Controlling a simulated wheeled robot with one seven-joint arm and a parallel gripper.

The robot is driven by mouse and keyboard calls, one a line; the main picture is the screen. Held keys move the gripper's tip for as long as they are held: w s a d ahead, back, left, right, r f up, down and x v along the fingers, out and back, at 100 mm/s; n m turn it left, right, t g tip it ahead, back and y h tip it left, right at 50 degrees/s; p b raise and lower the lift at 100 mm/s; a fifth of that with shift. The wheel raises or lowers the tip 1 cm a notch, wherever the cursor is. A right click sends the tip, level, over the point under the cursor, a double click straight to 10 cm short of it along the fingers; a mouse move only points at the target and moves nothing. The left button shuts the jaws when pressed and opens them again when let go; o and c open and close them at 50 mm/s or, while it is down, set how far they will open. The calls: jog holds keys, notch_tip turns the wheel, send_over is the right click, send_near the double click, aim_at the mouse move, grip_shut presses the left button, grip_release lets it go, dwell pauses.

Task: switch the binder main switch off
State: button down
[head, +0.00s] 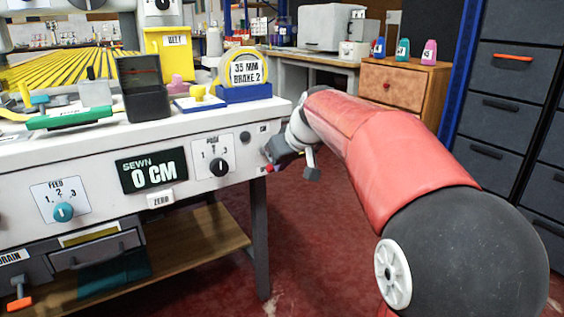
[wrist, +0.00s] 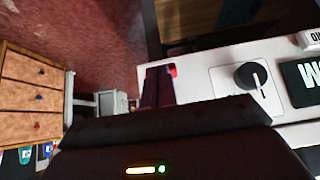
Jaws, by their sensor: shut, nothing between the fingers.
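My gripper (head: 271,158) is at the right end of the white machine's front panel (head: 100,190), beside the corner. In the wrist view my gripper (wrist: 159,78) has its two dark fingers together with nothing held. A small red part (wrist: 172,70) shows at the fingertips, against the panel edge; it also shows in the head view (head: 270,169). It may be the main switch, but its shape and position are mostly hidden by the gripper. Whether the fingers touch it, I cannot tell. A small label plate (head: 263,128) sits above the gripper.
Left of the gripper are a black selector knob (head: 219,166), a dark round button (head: 245,137) and a display reading 0 CM (head: 152,173). Red floor lies open to the right, before grey drawers (head: 500,110).

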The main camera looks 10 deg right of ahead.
jog(key=shift+f, duration=0.45)
dwell(0.3)
jog(key=shift+r, duration=0.1)
